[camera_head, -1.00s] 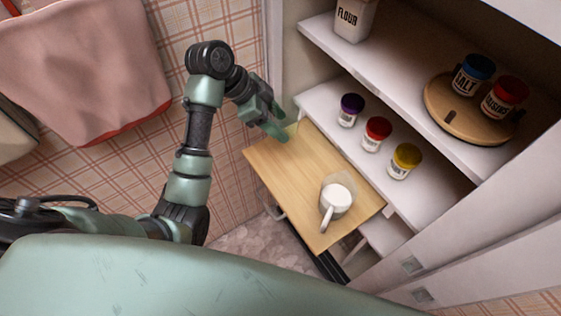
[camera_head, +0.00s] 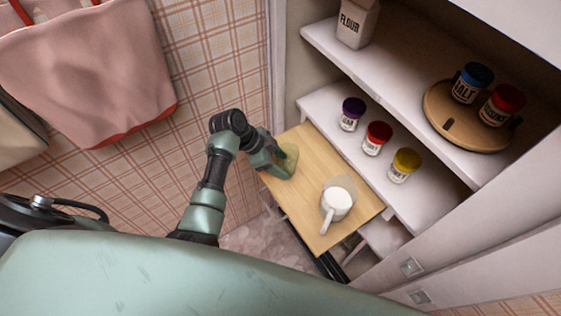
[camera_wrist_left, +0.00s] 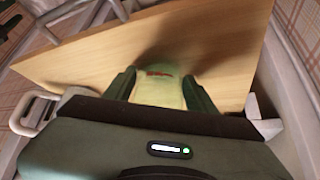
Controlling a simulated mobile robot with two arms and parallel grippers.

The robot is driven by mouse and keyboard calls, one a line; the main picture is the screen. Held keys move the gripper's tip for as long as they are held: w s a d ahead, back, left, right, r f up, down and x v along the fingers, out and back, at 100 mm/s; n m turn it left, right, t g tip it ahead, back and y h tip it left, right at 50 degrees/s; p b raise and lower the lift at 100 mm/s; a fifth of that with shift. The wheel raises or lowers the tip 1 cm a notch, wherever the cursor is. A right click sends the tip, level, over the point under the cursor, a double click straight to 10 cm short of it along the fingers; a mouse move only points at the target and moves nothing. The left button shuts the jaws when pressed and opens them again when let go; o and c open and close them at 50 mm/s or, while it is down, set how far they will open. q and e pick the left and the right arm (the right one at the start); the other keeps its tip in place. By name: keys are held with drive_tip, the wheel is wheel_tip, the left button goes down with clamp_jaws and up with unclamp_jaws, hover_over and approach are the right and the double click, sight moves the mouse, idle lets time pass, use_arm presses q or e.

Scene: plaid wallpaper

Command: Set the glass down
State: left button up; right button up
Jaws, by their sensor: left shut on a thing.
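The glass (camera_head: 291,155), pale yellow-green and see-through, is at the left end of the wooden pull-out board (camera_head: 309,160). My left gripper (camera_head: 283,166) is shut on it. In the left wrist view the glass (camera_wrist_left: 158,92) sits between the two dark fingers, with a small red mark on it and the board (camera_wrist_left: 215,45) behind it. I cannot tell whether its base touches the board. My right gripper is not in view.
A white measuring cup (camera_head: 336,203) with its handle toward the front stands on the board's right part. Jars with purple (camera_head: 352,113), red (camera_head: 377,138) and yellow (camera_head: 402,164) lids stand on the shelf behind. The board's middle is clear.

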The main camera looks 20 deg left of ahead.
use_arm(q)
drive_tip(key=shift+f, duration=0.2)
drive_tip(key=o, duration=1.6)
drive_tip(key=shift+c, duration=0.2)
drive_tip(key=shift+r, duration=0.1)
drive_tip(key=shift+r, duration=0.25)
drive_tip(key=b+v, duration=0.1)
drive_tip(key=v, duration=1)
drive_tip(key=shift+a+r, duration=0.25)
drive_tip(key=shift+r, duration=0.1)
drive_tip(key=shift+s, duration=0.1)
